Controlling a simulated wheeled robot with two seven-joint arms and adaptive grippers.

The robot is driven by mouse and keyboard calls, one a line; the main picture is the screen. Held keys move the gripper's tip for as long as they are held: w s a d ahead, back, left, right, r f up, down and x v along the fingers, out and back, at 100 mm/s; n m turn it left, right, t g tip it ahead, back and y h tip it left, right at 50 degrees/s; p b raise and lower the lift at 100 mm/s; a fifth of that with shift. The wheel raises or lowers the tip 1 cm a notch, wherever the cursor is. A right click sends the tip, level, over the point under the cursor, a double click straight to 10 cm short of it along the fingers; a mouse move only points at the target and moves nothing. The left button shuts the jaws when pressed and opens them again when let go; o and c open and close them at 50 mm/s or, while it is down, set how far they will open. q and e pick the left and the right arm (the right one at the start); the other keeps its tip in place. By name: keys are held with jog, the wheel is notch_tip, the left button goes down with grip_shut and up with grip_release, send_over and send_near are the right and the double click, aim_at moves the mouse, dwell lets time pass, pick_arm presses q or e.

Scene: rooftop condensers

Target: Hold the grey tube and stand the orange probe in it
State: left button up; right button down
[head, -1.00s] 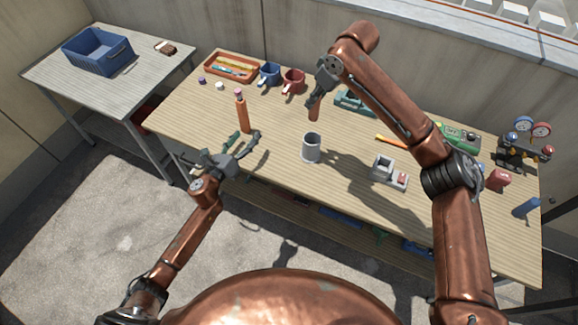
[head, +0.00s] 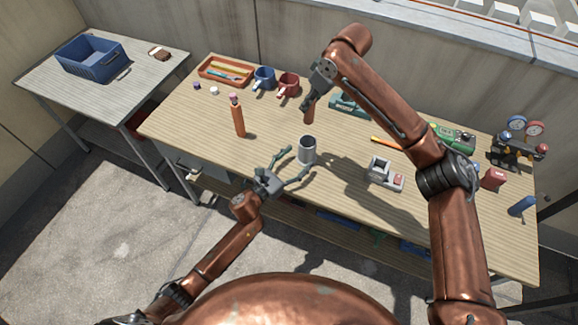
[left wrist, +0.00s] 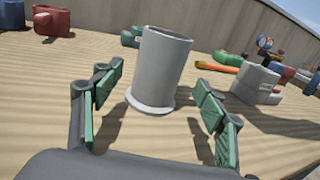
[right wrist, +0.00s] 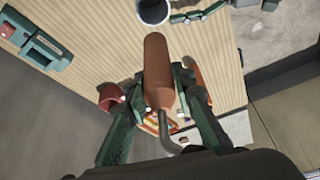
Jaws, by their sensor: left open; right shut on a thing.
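The grey tube (head: 308,151) stands upright on the workbench, its open mouth up and a wider foot at its base. My left gripper (head: 296,163) is open at the near side of the tube. In the left wrist view the tube (left wrist: 160,68) stands ahead between the spread fingers, apart from both. My right gripper (head: 313,93) is shut on the orange probe (head: 309,112), which hangs down above the bench beyond the tube. In the right wrist view the probe (right wrist: 158,70) points toward the tube's dark mouth (right wrist: 153,12), with a gap between. A bent grey stem shows at its held end.
An orange cylinder with a pink top (head: 238,121) stands left of the tube. Two mugs, blue (head: 263,78) and red (head: 287,86), and an orange tray (head: 226,71) are at the back. A grey block device (head: 382,173) is to the right. The bench between cylinder and tube is clear.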

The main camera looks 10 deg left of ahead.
aim_at(312, 145)
pick_arm(q)
jog(key=shift+x, duration=2.75)
jog(key=c, duration=1.3)
pick_arm(e)
jog(key=shift+m+t, duration=0.3)
jog(key=shift+m, duration=0.1)
jog(key=shift+s+d+f, duration=0.1)
jog(key=shift+s+f, duration=0.1)
jog(key=shift+f, duration=0.7)
jog(key=shift+s+f, duration=0.2)
jog(key=shift+f, duration=0.65)
jog(key=shift+s+d+f, duration=0.1)
jog(key=shift+s+f, duration=0.1)
jog(key=shift+f, duration=0.7)
